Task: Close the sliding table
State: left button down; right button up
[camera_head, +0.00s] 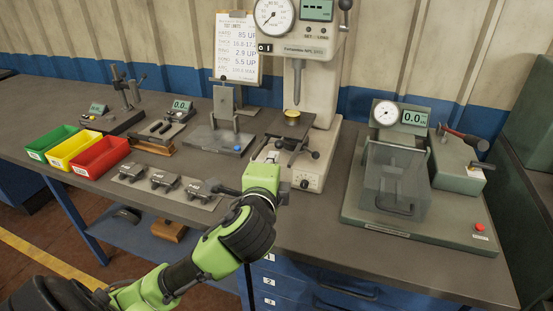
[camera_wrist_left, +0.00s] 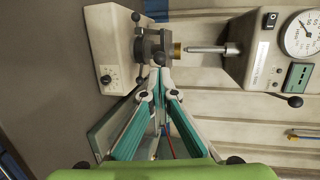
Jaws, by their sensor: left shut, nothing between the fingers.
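The tester (camera_head: 306,91) stands at the back centre of the bench. Its small dark table (camera_head: 291,123) sits under the plunger and carries a brass-yellow round piece (camera_head: 292,113). Dark knobs and levers stick out at the front of this table. In the left wrist view the table (camera_wrist_left: 150,46) appears sideways, with the brass piece (camera_wrist_left: 177,50) facing the plunger tip. My left gripper (camera_wrist_left: 160,70) is shut and empty, its fingertips close to a black knob at the table's front; I cannot tell if they touch. My right gripper is not in view.
A covered test rig (camera_head: 395,185) stands at the right. Red, yellow and green bins (camera_head: 100,158) and a plate with several metal clamps (camera_head: 165,183) lie at the left. Bench is bare at front right.

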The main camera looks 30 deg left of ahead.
pick_arm(q)
send_near(284, 136)
jog(key=shift+w+a+f, duration=0.35)
jog(key=shift+a+f, duration=0.3)
jog(key=shift+a, duration=0.05)
jog(key=shift+w+a, duration=0.1)
jog(key=shift+w, duration=0.15)
jog(key=shift+w+a+f, duration=0.1)
jog(key=shift+w+f, duration=0.05)
jog(key=shift+w, duration=0.1)
jog(key=shift+w+p, duration=0.1)
jog(key=shift+p, duration=0.25)
jog(key=w+p, duration=0.1)
jog(key=w, duration=0.1)
jog(key=w+a+p, duration=0.1)
jog(key=w, duration=0.1)
jog(key=shift+w, duration=0.15)
jog(key=shift+a, duration=0.1)
jog(key=shift+r, duration=0.2)
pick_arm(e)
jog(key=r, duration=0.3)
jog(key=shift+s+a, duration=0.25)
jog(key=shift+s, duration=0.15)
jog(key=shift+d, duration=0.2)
